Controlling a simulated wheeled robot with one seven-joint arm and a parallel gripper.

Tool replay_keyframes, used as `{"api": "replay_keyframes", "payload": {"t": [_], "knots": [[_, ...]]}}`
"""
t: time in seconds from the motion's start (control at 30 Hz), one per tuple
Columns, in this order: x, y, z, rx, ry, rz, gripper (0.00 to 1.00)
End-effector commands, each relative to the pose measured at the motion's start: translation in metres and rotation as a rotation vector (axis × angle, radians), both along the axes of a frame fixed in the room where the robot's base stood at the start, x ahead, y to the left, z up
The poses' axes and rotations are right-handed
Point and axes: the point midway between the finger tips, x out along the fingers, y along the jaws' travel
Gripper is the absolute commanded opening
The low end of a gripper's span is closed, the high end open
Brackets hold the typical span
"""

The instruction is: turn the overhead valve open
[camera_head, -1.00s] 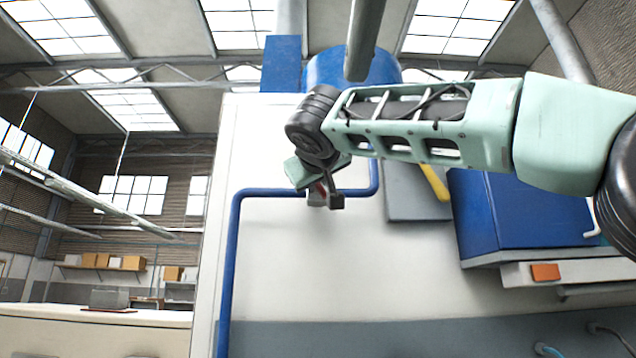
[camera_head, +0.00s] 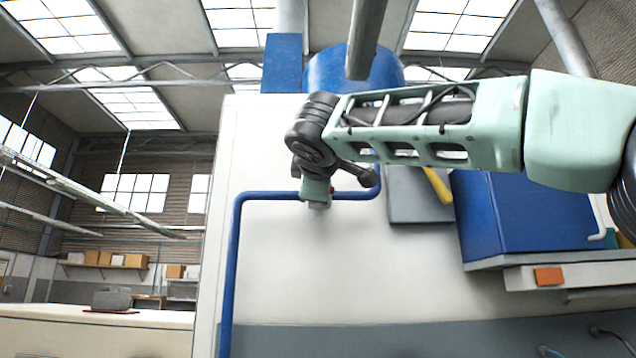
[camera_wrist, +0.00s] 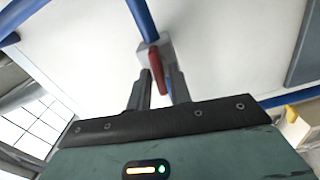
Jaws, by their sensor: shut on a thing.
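The valve is a small grey body (camera_wrist: 152,47) on a blue pipe (camera_wrist: 141,16), with a red lever handle (camera_wrist: 156,70). In the wrist view the free end of the red lever lies between the two dark fingers of my gripper (camera_wrist: 159,82), which is shut on it. In the head view my gripper (camera_head: 317,200) is in front of the horizontal run of the blue pipe (camera_head: 270,196), pointing down. It hides most of the valve there, and the lever barely shows.
A white wall panel (camera_head: 300,270) stands behind the pipe. A grey panel (camera_head: 415,205) with a yellow bar (camera_head: 437,184) and a blue box (camera_head: 530,215) are to the right, under my arm. A blue tank (camera_head: 340,68) is above.

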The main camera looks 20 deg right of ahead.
Motion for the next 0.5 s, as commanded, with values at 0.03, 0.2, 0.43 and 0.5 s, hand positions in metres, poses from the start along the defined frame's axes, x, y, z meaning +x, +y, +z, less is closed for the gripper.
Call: {"api": "replay_keyframes", "payload": {"t": [0.03,0.2,0.43,0.5], "knots": [[-0.0003,0.0011,0.0006,-0.027,0.008,0.003,0.00],[-0.0002,0.0009,-0.0002,-0.097,0.032,0.003,0.00],[-0.0003,0.0011,-0.0009,-0.142,0.047,0.003,0.00],[-0.0003,0.0011,-0.0011,-0.148,0.049,0.003,0.00]]}}
